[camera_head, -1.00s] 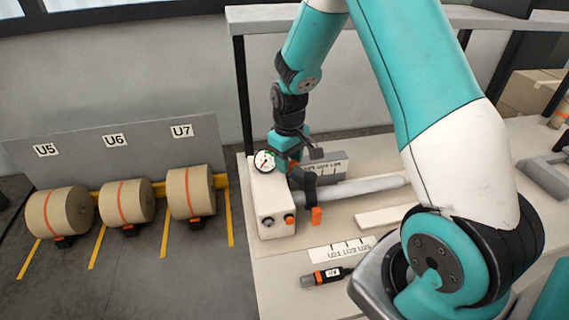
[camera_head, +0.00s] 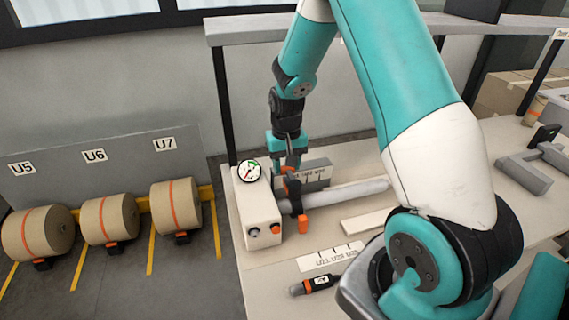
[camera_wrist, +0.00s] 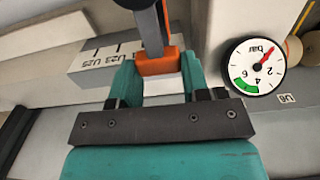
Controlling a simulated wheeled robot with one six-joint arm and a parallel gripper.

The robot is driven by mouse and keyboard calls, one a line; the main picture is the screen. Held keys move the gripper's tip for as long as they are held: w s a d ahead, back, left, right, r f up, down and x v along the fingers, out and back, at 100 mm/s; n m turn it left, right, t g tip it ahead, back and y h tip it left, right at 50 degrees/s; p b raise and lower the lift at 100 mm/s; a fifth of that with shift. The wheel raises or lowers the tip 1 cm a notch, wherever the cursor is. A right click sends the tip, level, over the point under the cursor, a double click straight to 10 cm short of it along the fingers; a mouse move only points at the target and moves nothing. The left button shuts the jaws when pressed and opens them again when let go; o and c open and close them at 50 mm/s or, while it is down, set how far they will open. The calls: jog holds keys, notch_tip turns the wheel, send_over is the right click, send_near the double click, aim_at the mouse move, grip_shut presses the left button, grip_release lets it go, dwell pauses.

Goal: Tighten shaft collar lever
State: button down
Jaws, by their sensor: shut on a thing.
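A pale shaft (camera_head: 345,192) lies across the bench, running into the white box at its left end. A black shaft collar (camera_head: 296,196) sits around it close to the box. An orange lever (camera_wrist: 160,64) stands on the collar's upper side, and an orange block (camera_head: 303,224) hangs at its lower front. My gripper (camera_head: 290,170) points down above the collar and is shut on the orange lever. In the wrist view the teal fingers of my gripper (camera_wrist: 158,76) stand on either side of the lever. The fingers hide part of the lever in the head view.
The white box (camera_head: 258,213) carries a bar gauge (camera_wrist: 255,67) with a red needle, close beside my fingers. A grey marked block (camera_head: 315,175) stands behind the shaft. A black and orange tool (camera_head: 315,286) and a label strip (camera_head: 329,257) lie in front.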

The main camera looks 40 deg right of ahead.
jog(key=shift+d+r, duration=0.1)
jog(key=c, duration=0.6)
grip_release()
notch_tip(320, 180, up, 8)
jog(key=shift+f+b, duration=0.25)
jog(key=shift+b, duration=0.5)
